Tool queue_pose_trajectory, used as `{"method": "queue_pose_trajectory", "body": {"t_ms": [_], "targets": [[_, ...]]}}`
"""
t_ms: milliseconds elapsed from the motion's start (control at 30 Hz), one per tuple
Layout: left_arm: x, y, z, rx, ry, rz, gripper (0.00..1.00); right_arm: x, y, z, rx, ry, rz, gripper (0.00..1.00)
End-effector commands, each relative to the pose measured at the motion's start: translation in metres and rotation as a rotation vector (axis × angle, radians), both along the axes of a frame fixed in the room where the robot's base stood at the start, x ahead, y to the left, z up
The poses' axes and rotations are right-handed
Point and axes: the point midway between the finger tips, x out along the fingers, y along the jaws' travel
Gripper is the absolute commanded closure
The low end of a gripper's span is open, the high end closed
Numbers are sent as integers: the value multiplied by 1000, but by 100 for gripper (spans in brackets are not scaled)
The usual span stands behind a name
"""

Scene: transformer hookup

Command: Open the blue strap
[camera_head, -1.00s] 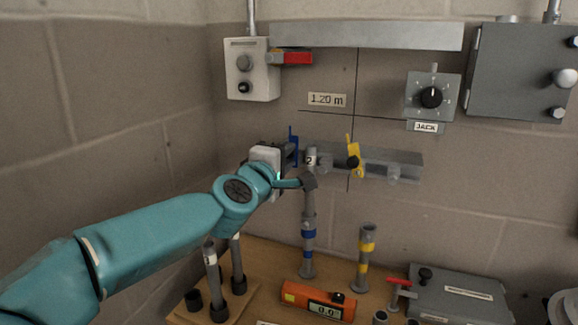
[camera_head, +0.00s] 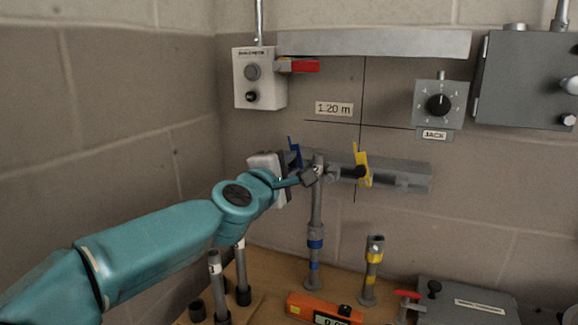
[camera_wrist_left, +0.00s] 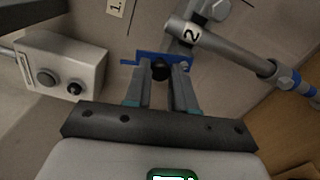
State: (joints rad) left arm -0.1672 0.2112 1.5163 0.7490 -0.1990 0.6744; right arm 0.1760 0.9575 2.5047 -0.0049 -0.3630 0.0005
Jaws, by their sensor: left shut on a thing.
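The blue strap (camera_head: 295,153) is on the left part of the grey wall rail and leans slightly to the left. My left gripper (camera_head: 290,161) comes in from the left and reaches it. In the left wrist view the blue strap (camera_wrist_left: 148,57) lies across the fingertips. There my left gripper (camera_wrist_left: 161,74) is shut on the strap's dark knob, between its two fingers. A grey pole marked 2 (camera_head: 316,205) stands beside the strap, to its right. My arm hides part of the rail. My right gripper is out of view.
A yellow strap (camera_head: 361,163) is on the rail (camera_head: 410,175) to the right. A jack dial (camera_head: 439,103) is at right. A wooden bench (camera_head: 262,280) below carries an orange meter (camera_head: 317,308) and short posts.

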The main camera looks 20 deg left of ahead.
Motion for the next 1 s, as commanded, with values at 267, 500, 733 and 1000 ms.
{"method": "queue_pose_trajectory", "body": {"t_ms": [267,500,733,1000], "targets": [[0,0,-2,1,3,0,66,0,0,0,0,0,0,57],[-20,1,-1,1,1,0,66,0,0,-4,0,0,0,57],[-80,4,1,0,-1,0,66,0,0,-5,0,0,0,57],[-141,6,1,0,0,1,66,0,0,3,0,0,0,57]]}}
